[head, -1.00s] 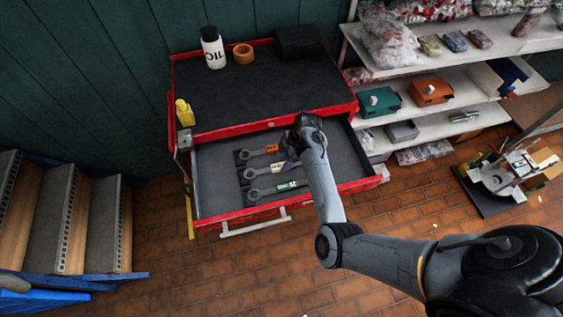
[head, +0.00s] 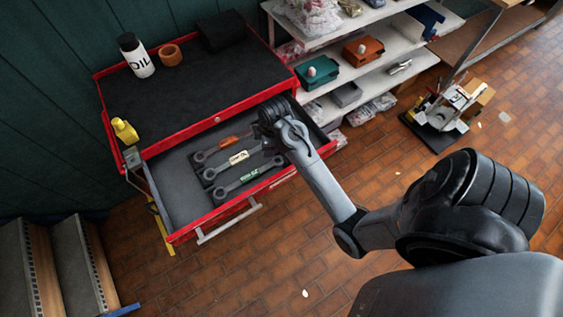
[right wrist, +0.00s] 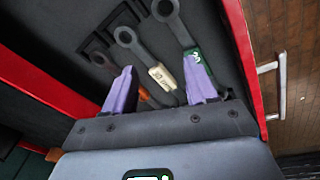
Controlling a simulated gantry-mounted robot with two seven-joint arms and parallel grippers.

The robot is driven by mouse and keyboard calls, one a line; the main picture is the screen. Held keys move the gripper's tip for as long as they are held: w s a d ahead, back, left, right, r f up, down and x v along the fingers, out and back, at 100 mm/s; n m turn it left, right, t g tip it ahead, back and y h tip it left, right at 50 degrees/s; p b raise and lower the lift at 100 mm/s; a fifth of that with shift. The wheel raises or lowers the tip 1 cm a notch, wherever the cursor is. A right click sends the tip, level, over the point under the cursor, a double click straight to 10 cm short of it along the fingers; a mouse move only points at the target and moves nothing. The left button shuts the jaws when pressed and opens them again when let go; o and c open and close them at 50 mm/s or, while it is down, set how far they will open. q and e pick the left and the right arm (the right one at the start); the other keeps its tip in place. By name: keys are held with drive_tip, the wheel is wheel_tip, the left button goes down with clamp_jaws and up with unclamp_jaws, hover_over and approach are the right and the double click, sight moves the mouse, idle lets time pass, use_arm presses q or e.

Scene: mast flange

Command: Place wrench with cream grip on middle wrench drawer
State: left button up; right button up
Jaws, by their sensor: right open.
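The wrench with cream grip (head: 238,157) lies in the open red tool drawer (head: 183,236), between the orange-grip wrench (head: 229,141) and the green-grip wrench (head: 249,176). Its ring end points left onto a dark holder. My right gripper (right wrist: 159,62) is open and empty above the right part of the drawer. In the right wrist view the cream grip (right wrist: 161,77) shows between its purple fingers, apart from both. The left finger partly hides the orange-grip wrench, and the right finger overlaps the green grip. In the head view its fingertips are hidden. My left gripper is not in view.
The cabinet's black top (head: 200,85) behind the drawer holds an oil bottle (head: 136,56), an orange ring (head: 171,54) and a black box (head: 221,31). A yellow bottle (head: 124,131) stands at the left edge. Shelves (head: 330,98) with boxes stand right. The drawer's left part is clear.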

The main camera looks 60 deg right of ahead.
drive_tip(key=s+a+r+m+t, duration=0.1)
drive_tip(key=s+a+m, duration=0.4)
drive_tip(key=s+a, duration=1.1)
drive_tip(key=shift+s+a+r+m+t, duration=0.3)
drive_tip(key=shift+r+m, duration=0.1)
drive_tip(key=shift+r, duration=0.3)
drive_tip(key=shift+w, duration=0.1)
